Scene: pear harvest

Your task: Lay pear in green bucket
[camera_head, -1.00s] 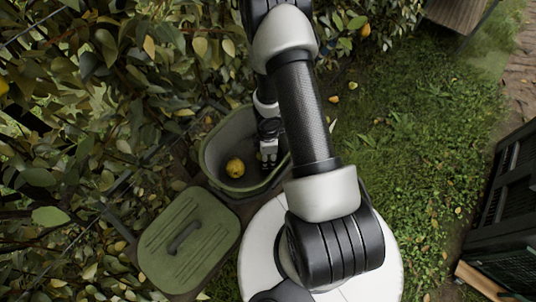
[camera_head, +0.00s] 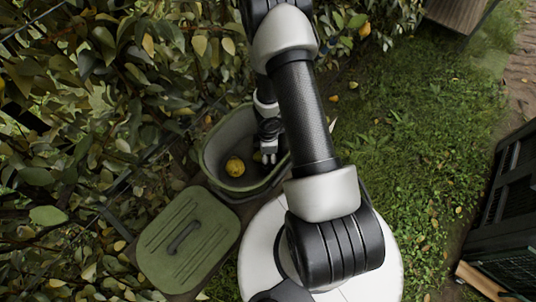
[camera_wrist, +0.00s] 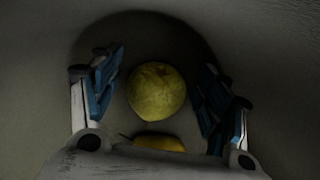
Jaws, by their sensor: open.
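The green bucket (camera_head: 226,137) stands open at the hedge's edge in the head view. A yellow pear (camera_head: 235,167) lies in it on the left. My gripper (camera_head: 267,158) is inside the bucket, right of that pear, with its fingers spread. In the wrist view, a yellow-green pear (camera_wrist: 156,90) shows between the spread fingers of my gripper (camera_wrist: 160,68), with dark gaps on both sides. A second yellow fruit (camera_wrist: 160,143) shows below it, mostly hidden by the gripper body. I cannot tell which of the two is the one in the head view.
The bucket's green lid (camera_head: 188,240) lies in front of the bucket at lower left. Dense leafy hedge fills the left, and a yellow fruit (camera_head: 364,31) hangs at the top. Dark crates (camera_head: 510,210) stand at the right edge.

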